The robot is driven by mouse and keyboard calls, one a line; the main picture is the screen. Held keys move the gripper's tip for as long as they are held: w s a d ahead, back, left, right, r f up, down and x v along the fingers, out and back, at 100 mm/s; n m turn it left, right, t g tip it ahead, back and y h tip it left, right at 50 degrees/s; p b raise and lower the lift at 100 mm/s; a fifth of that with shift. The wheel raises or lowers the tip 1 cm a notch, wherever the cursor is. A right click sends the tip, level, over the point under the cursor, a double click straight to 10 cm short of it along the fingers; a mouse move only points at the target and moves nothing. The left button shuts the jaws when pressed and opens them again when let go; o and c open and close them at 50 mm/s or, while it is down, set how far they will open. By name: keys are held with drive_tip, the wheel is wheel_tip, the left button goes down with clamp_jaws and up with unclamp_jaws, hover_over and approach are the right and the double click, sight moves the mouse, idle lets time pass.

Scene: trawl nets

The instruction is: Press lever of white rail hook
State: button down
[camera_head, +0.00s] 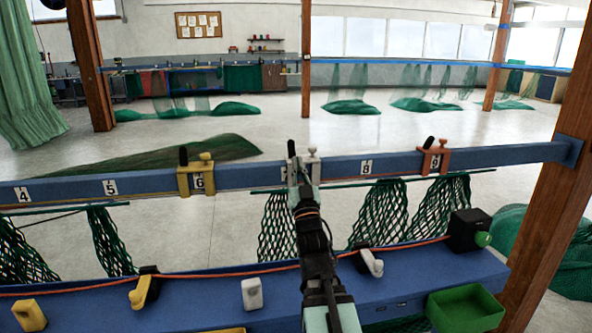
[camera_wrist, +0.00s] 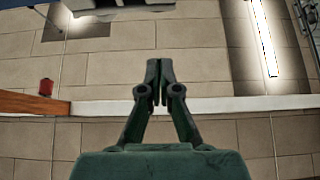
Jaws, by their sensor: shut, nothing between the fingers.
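The white rail hook (camera_head: 312,165) sits over the blue rail (camera_head: 240,175) near the middle of the head view, left of the 8 label. Its round knob shows on top, and a dark upright piece that looks like its lever (camera_head: 291,148) stands at its left. My gripper (camera_head: 299,180) is in front of the hook and hides much of its front face. I cannot tell whether it touches the lever. In the wrist view my gripper (camera_wrist: 159,70) has its fingers together with nothing between them. A pale and dark shape at that view's top edge cannot be identified surely.
A yellow hook (camera_head: 197,178) and an orange hook (camera_head: 434,160) sit on the rail to either side. Green nets (camera_head: 378,215) hang below. A blue bench (camera_head: 200,297) with several small clips, an orange cord and a green tray (camera_head: 465,309) lies nearer. A wooden post (camera_head: 545,220) stands right.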

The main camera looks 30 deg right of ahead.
drive_tip(key=s+b, duration=0.1)
drive_tip(key=b, duration=0.3)
drive_tip(key=s+a+f+b, duration=0.1)
drive_tip(key=b, duration=0.3)
drive_tip(key=shift+s+a, duration=0.1)
drive_tip(key=shift+s, duration=0.2)
drive_tip(key=shift+s, duration=0.1)
